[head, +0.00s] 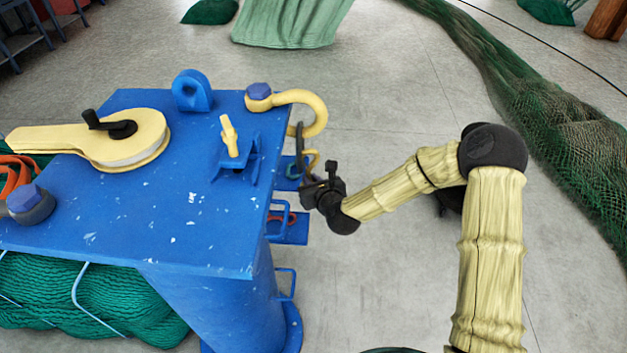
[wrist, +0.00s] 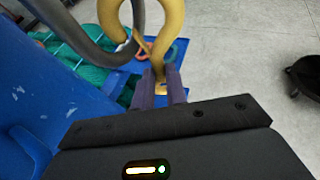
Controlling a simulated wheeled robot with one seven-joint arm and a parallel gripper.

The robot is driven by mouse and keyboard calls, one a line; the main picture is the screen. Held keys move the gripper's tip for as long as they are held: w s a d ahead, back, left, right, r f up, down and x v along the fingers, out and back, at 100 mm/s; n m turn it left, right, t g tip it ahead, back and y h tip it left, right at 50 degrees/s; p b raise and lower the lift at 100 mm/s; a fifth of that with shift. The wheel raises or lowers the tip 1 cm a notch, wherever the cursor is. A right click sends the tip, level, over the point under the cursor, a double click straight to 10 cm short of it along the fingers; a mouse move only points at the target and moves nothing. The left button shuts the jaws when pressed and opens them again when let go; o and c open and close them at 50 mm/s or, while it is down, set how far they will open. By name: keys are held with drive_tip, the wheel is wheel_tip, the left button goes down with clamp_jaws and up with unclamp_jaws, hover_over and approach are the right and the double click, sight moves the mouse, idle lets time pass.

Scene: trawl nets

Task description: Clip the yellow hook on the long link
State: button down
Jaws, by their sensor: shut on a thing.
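A yellow hook (wrist: 168,35) stands between my gripper's fingers (wrist: 161,84) in the wrist view, and they are shut on its lower part. The hook also shows small in the head view (head: 314,158), in front of my gripper (head: 309,188). The long link (head: 299,145) is a dark grey loop hanging from a thick yellow curved arm (head: 318,107) at the table's right edge. In the wrist view the link (wrist: 88,52) curves beside the hook, its end close to or overlapping the hook's left side. I cannot tell whether it passes inside the hook.
The blue table (head: 180,215) carries a yellow pulley block (head: 140,140), a blue eye lug (head: 192,90) and a yellow-handled cleat (head: 229,138). A small blue shelf (head: 292,235) with a red ring sticks out under the edge. Open floor lies to the right, with green netting (head: 530,115) beyond.

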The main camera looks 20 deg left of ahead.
drive_tip(key=shift+s+a, duration=0.25)
drive_tip(key=shift+a, duration=0.05)
drive_tip(key=shift+s+a+f+b, duration=0.2)
drive_tip(key=shift+f+b, duration=0.6)
drive_tip(key=shift+f, duration=0.05)
drive_tip(key=shift+s+a+f+b, duration=0.15)
drive_tip(key=shift+a+f+b, duration=0.05)
drive_tip(key=shift+f+b, duration=0.65)
idle(1.4)
idle(0.5)
drive_tip(key=c, duration=1.3)
unclamp_jaws()
drive_tip(key=shift+c, duration=0.2)
drive_tip(key=shift+s, duration=0.1)
drive_tip(key=b+v, duration=1.2)
drive_tip(key=v, duration=0.5)
